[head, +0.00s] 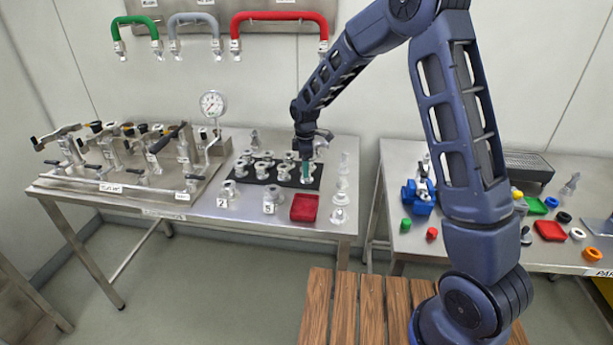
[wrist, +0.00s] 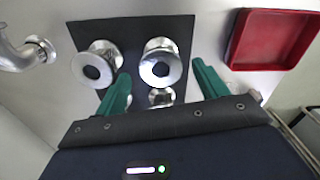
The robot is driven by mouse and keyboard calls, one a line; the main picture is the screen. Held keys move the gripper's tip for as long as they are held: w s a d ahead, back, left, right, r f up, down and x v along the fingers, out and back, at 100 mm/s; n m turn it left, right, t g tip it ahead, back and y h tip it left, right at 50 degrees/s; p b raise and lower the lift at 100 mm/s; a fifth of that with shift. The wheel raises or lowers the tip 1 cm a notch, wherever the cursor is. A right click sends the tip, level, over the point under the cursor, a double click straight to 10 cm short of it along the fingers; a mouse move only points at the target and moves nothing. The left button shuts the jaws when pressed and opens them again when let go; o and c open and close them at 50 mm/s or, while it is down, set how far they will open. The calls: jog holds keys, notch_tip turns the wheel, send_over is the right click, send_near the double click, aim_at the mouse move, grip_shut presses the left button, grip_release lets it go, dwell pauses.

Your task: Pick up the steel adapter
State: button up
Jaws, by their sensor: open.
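Several steel fittings stand on a black mat (head: 262,182) on the left steel table; I cannot tell for certain which is the steel adapter. My gripper (head: 306,172) is over the mat's right part, pointing down. In the wrist view, my gripper (wrist: 162,70) is open with green fingers apart. A flanged round steel fitting (wrist: 160,66) with a dark bore shows between and beyond the fingertips, with no clear contact. A second, similar fitting (wrist: 97,66) stands to its left. A smaller steel piece (wrist: 161,97) shows nearer the gripper, partly hidden.
A red tray (head: 304,208) lies by the mat; it also shows in the wrist view (wrist: 272,38). Numbered fittings (head: 228,192) stand in front of the mat, more steel parts (head: 340,197) to its right. A valve rig with gauge (head: 212,104) is at left.

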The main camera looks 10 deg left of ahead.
notch_tip(320, 180, down, 4)
jog(key=shift+s+f, duration=0.1)
jog(key=c, duration=1.2)
notch_tip(320, 180, up, 20)
jog(key=shift+r, duration=0.1)
